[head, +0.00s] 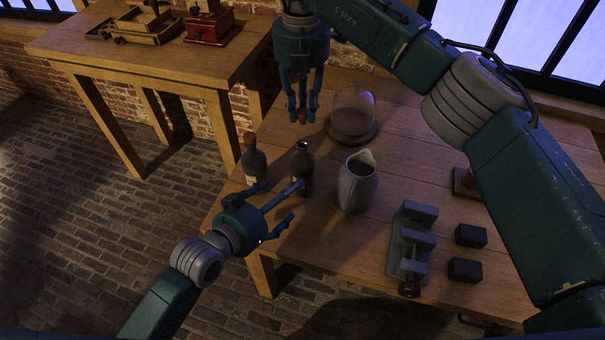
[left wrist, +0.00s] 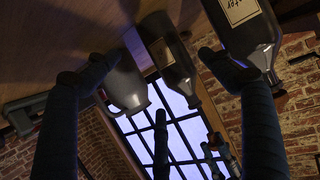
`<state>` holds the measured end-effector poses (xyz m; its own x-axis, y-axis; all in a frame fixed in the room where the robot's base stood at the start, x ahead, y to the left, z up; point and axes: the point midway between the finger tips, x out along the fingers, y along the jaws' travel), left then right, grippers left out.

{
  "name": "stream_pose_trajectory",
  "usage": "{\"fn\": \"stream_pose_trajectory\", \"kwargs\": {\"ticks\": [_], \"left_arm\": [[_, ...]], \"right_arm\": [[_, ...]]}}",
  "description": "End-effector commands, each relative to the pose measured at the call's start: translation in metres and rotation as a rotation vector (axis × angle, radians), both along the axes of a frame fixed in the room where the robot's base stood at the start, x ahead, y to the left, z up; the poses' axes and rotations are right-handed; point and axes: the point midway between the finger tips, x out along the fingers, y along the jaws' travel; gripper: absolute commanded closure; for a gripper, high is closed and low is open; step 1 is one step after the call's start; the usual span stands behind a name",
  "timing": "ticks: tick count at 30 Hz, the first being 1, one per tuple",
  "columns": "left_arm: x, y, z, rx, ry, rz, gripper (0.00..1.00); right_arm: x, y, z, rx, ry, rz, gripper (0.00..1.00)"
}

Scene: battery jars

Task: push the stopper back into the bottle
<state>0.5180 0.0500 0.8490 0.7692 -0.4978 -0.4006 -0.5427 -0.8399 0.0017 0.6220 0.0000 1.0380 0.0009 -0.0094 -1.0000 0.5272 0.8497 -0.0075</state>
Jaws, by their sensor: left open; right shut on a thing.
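The open dark bottle (head: 303,170) stands upright on the wooden table, its mouth uncovered. My right gripper (head: 303,112) is shut on a small brown stopper (head: 302,117), held above and apart from the bottle's mouth. My left gripper (head: 285,202) is open beside the bottle at the table's front left, its fingers spread toward the bottle; I cannot tell if one touches it. In the left wrist view the scene is upside down: the bottle (left wrist: 168,57) shows between the spread fingers, mouth pointing down the picture.
A second dark bottle (head: 254,163) with a brown top stands left of the open one. A pitcher (head: 357,182) stands close on the right. A glass dome (head: 353,112) is behind; a grey vise (head: 411,240) and two dark blocks (head: 469,236) are at the front right.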

Motion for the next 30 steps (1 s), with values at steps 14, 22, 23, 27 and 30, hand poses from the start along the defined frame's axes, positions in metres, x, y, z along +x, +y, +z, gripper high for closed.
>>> {"fn": "stream_pose_trajectory", "kwargs": {"ticks": [14,22,23,27,30], "left_arm": [[0.006,-0.003,0.002,-0.01,-0.017,-0.004,0.18],[0.035,-0.022,-0.012,-0.012,-0.017,-0.003,0.18],[0.039,-0.025,-0.014,-0.011,-0.017,-0.003,0.18],[0.061,-0.038,-0.025,-0.01,-0.017,-0.003,0.18],[0.074,-0.048,-0.031,-0.01,-0.017,-0.004,0.18]], "right_arm": [[0.0,0.0,0.0,0.0,0.0,0.002,0.85],[0.0,0.0,0.0,0.0,0.0,0.002,0.85],[0.0,0.0,0.0,0.0,0.0,0.002,0.85],[0.0,0.0,0.0,0.0,0.0,0.002,0.85],[0.0,0.0,0.0,0.0,0.0,0.002,0.85]]}}
